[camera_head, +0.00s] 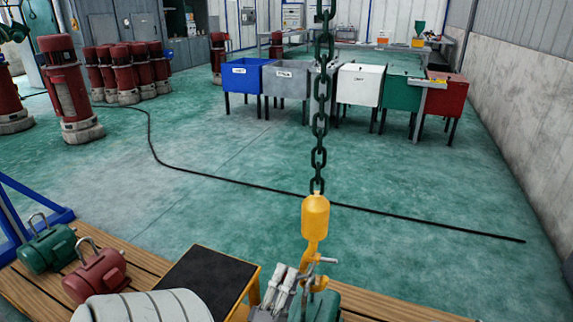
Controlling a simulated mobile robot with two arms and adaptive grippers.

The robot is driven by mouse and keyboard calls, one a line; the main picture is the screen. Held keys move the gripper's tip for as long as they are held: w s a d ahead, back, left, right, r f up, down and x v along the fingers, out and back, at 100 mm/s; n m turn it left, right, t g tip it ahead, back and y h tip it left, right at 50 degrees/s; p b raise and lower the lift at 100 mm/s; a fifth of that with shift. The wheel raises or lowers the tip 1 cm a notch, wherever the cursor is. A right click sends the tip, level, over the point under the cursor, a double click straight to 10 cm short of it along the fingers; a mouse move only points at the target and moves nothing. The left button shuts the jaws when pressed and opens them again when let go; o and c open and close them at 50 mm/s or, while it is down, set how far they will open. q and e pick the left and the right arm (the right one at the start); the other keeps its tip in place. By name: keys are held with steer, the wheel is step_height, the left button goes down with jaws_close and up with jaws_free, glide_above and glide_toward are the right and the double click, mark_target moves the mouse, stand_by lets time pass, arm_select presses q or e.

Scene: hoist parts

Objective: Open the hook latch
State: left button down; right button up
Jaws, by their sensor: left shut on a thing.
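A yellow hook (315,217) hangs upright from a dark chain (320,125) at the front centre. A small grey pin (328,260) sticks out to the right at its lower part; I cannot tell if it belongs to the latch. My left gripper (286,272) is at the hook's lower left, its pale fingers close together. It is shut on a part of the hook, but the exact grip is unclear. The latch itself is not clearly seen. A green motor (322,308) is just under the hook, partly hidden by my gripper. My right gripper is not in view.
A slatted wooden bench (385,304) runs along the front. On it are a green motor (47,244), a red motor (95,275) and a black-topped stand (208,280). Coloured bins (247,78) stand far back. A black cable (230,180) crosses the open green floor.

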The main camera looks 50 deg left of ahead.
arm_select(q)
steer(key=shift+f, duration=0.45)
stand_by(0.5)
steer(key=c, duration=1.1)
jaws_free()
steer(key=shift+w+a, duration=0.1)
steer(key=shift+r, duration=0.15)
steer(key=v, duration=1.2)
